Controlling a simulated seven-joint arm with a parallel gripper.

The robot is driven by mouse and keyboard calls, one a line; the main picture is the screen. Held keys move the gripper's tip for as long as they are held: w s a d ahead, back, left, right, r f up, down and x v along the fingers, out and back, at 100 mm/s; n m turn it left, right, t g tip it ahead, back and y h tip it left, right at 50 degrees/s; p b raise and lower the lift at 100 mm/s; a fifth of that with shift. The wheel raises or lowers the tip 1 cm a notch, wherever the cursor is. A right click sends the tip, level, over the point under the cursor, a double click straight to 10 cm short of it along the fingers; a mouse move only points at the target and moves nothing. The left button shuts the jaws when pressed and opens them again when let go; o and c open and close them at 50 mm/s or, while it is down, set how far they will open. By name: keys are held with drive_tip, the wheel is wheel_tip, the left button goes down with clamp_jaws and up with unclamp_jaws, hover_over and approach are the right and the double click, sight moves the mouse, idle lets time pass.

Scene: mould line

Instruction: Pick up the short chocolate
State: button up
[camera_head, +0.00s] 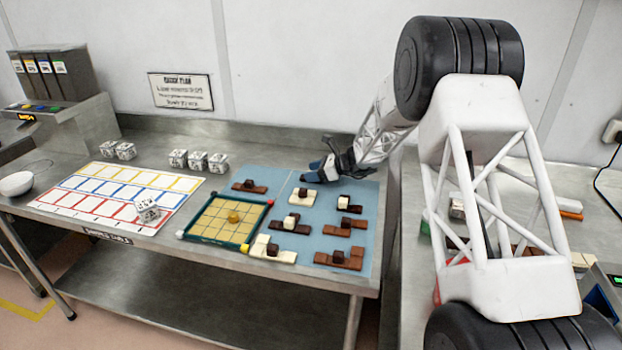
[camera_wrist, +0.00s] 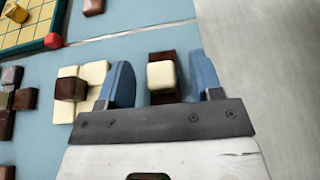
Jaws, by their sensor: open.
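In the wrist view a short dark brown chocolate piece with a cream block on top (camera_wrist: 161,76) lies on the blue mat between my fingers. My gripper (camera_wrist: 162,78) is open, with one blue finger on each side of the piece. In the head view my gripper (camera_head: 322,168) is low over the back edge of the mat and hides that piece. A cream chocolate with a dark block (camera_wrist: 78,90) lies just left of the left finger; it also shows in the head view (camera_head: 303,198).
Several other chocolates lie on the blue mat (camera_head: 372,232), such as a brown one (camera_head: 343,228). A green-rimmed mould (camera_head: 214,240) stands at the mat's left. Bare metal table (camera_wrist: 280,80) is at the right of the wrist view.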

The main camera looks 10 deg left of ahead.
drive_tip(key=c, duration=1)
drive_tip(key=shift+r, duration=0.1)
drive_tip(key=shift+r, duration=0.85)
drive_tip(key=shift+s+d+r, duration=0.1)
drive_tip(key=shift+s+r, duration=0.1)
drive_tip(key=shift+r, duration=0.65)
drive_tip(key=s+d, duration=0.2)
drive_tip(key=s, duration=0.2)
drive_tip(key=s+d+r, duration=0.1)
drive_tip(key=s+d, duration=0.1)
drive_tip(key=s, duration=0.3)
drive_tip(key=s+d, duration=0.2)
drive_tip(key=s, duration=0.3)
drive_tip(key=shift+s+d+r, duration=0.1)
drive_tip(key=shift+d+r, duration=0.05)
drive_tip(key=shift+r, duration=0.05)
drive_tip(key=shift+d, duration=0.1)
